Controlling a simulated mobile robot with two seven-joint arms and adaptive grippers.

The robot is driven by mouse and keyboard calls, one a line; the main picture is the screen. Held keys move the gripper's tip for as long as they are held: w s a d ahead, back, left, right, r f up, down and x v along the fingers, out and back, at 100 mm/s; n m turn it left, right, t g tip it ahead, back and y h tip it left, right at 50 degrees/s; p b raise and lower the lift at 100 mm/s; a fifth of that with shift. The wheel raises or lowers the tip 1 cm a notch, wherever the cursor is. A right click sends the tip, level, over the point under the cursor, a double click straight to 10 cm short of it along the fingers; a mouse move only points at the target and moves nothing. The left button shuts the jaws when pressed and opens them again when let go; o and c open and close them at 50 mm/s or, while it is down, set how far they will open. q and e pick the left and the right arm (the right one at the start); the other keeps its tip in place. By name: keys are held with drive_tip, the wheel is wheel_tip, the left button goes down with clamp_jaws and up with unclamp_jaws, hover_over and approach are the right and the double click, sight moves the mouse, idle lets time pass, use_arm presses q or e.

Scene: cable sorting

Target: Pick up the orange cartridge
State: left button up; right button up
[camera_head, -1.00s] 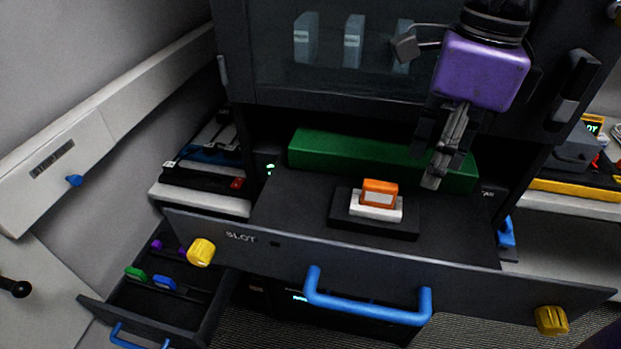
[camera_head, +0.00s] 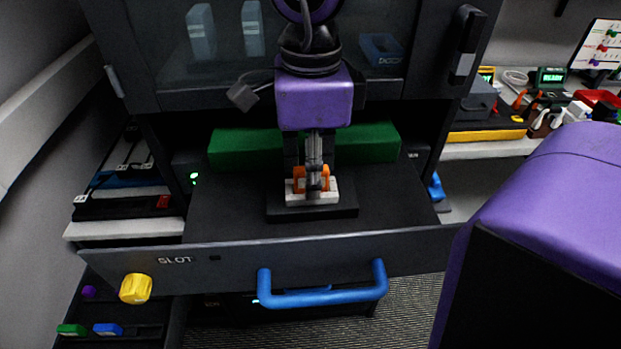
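The orange cartridge (camera_head: 299,174) sits on a white base (camera_head: 322,198) on a black block (camera_head: 340,211) in the pulled-out drawer. My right gripper (camera_head: 313,185) hangs over it from above, fingers pointing down. A finger covers the middle of the cartridge, and orange shows on both sides of it. The far finger is hidden, so I cannot tell whether the fingers are closed on the cartridge. The cartridge appears still seated on the base. My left gripper is not in view.
The drawer front has a blue handle (camera_head: 322,297) and a yellow knob (camera_head: 136,288). A green bar (camera_head: 245,147) lies behind the cartridge. A lower drawer at left holds green (camera_head: 72,330) and blue (camera_head: 108,329) pieces. A dark glass-fronted cabinet (camera_head: 150,60) stands above.

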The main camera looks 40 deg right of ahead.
clamp_jaws()
drive_tip(key=shift+r, duration=0.15)
drive_tip(key=shift+r, duration=0.2)
drive_tip(key=r, duration=0.3)
drive_tip(key=shift+s+d+r, duration=0.15)
drive_tip(key=shift+s+r, duration=0.05)
drive_tip(key=shift+r, duration=0.1)
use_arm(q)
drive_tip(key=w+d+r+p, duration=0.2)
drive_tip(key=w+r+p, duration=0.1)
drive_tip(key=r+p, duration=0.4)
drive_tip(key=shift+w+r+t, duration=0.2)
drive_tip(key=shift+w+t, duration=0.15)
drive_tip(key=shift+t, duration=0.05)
use_arm(e)
drive_tip(key=s+d+r, duration=0.8)
drive_tip(key=s+r, duration=0.2)
drive_tip(key=r, duration=0.2)
drive_tip(key=shift+s+d+r, duration=0.15)
drive_tip(key=shift+s+d, duration=0.05)
drive_tip(key=shift+s, duration=0.1)
